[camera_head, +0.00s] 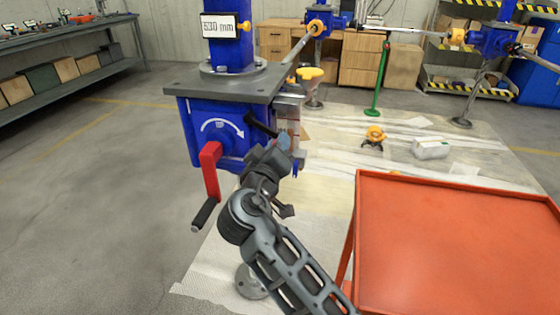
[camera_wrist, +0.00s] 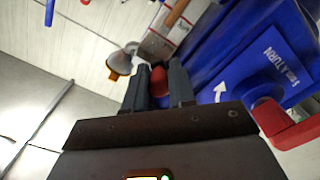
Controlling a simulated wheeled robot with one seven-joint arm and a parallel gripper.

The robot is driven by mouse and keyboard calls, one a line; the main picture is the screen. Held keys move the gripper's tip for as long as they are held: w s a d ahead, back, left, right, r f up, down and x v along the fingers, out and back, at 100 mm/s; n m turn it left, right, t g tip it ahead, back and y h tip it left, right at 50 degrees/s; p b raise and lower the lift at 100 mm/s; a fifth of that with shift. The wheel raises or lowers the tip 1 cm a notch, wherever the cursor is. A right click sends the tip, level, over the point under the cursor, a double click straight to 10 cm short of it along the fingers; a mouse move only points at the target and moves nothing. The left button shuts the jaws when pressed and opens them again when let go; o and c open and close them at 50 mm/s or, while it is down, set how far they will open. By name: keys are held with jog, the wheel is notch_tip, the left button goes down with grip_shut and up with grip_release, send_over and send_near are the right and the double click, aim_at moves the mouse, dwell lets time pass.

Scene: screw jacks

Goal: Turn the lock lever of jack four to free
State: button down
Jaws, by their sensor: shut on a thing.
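A blue screw jack (camera_head: 215,125) stands at the centre left, with a white plate (camera_head: 220,26) that seems to read 530 mm. No jack number is legible. Its red crank (camera_head: 210,168) hangs down on the front face and also shows in the wrist view (camera_wrist: 290,130). My gripper (camera_wrist: 159,80) is shut on a red knob (camera_wrist: 158,88), apparently the lock lever's end, beside the blue housing (camera_wrist: 260,60). In the head view my gripper (camera_head: 280,140) is at the jack's right side, where my wrist hides the knob. I cannot tell the lever's angle.
An orange-red tray table (camera_head: 450,185) fills the lower right, close to my arm. The crank's black grip (camera_head: 204,214) sticks out left of my wrist. Other jacks (camera_head: 320,22) and a green stand (camera_head: 380,80) are behind. Open floor (camera_head: 90,210) lies left.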

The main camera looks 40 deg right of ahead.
jog(key=w+a+f+m+b, duration=0.4)
jog(key=m+b, duration=0.8)
jog(key=b, duration=1.1)
jog(key=shift+w+f+m, duration=0.25)
jog(key=shift+w+m, duration=0.05)
jog(key=shift+w, duration=0.75)
jog(key=c, duration=1)
grip_release()
jog(key=shift+a, duration=0.15)
